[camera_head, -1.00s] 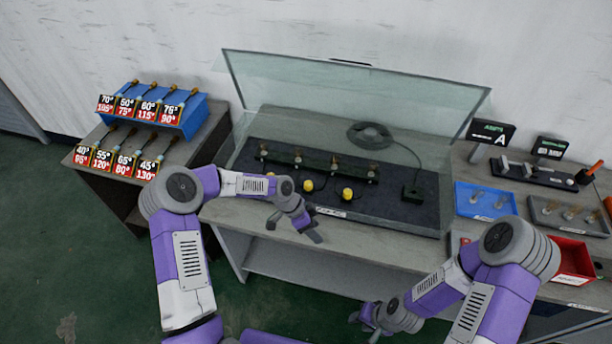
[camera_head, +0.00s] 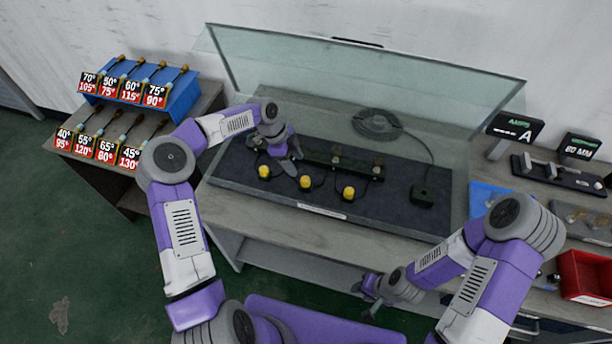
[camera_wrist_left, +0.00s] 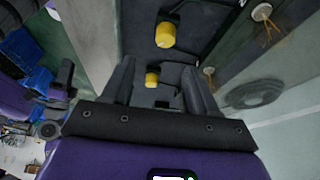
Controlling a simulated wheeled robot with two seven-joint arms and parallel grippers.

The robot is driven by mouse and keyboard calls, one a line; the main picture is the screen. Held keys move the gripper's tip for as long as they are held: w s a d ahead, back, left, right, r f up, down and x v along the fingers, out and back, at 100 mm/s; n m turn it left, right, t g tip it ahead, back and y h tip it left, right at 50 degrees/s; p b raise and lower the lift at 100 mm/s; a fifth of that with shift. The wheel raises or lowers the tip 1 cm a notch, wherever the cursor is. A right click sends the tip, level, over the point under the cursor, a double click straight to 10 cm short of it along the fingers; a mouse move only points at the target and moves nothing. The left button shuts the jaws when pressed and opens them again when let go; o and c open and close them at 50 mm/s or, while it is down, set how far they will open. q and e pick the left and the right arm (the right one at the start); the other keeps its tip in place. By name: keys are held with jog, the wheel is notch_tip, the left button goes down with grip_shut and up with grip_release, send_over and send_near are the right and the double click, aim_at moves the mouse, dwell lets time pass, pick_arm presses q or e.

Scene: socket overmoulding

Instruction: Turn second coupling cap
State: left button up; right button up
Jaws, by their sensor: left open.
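Three yellow coupling caps lie on the dark mat of the bench: a left cap (camera_head: 264,171), a middle cap (camera_head: 305,182) and a right cap (camera_head: 348,192). My left gripper (camera_head: 296,164) is open and empty, above the mat just behind the left and middle caps. In the left wrist view its two fingers (camera_wrist_left: 160,88) are spread, with one yellow cap (camera_wrist_left: 152,79) seen between them and another yellow cap (camera_wrist_left: 166,35) beyond. I cannot tell which caps these are. My right gripper (camera_head: 369,290) hangs low in front of the bench; its jaws are unclear.
A rail with brown-topped posts (camera_head: 337,152) runs behind the caps, partly hidden by my left arm. A tilted glass panel (camera_head: 400,90) stands over the bench. A black box (camera_head: 422,197) with a cable sits at the right. A red bin (camera_head: 585,272) stands further right.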

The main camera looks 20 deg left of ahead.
aim_at(305, 179)
pick_arm(q)
jog(key=x, duration=0.3)
jog(key=b+x, duration=0.1)
jog(key=x, duration=0.5)
jog(key=shift+w+a+f+b, duration=0.2)
jog(key=shift+w+f+b, duration=0.1)
jog(key=shift+w+f, duration=0.1)
pick_arm(e)
jog(key=shift+w+f, duration=0.2)
jog(key=shift+f, duration=0.45)
jog(key=shift+w+f, duration=0.2)
jog(key=shift+f, duration=0.4)
pick_arm(q)
jog(key=c, duration=1)
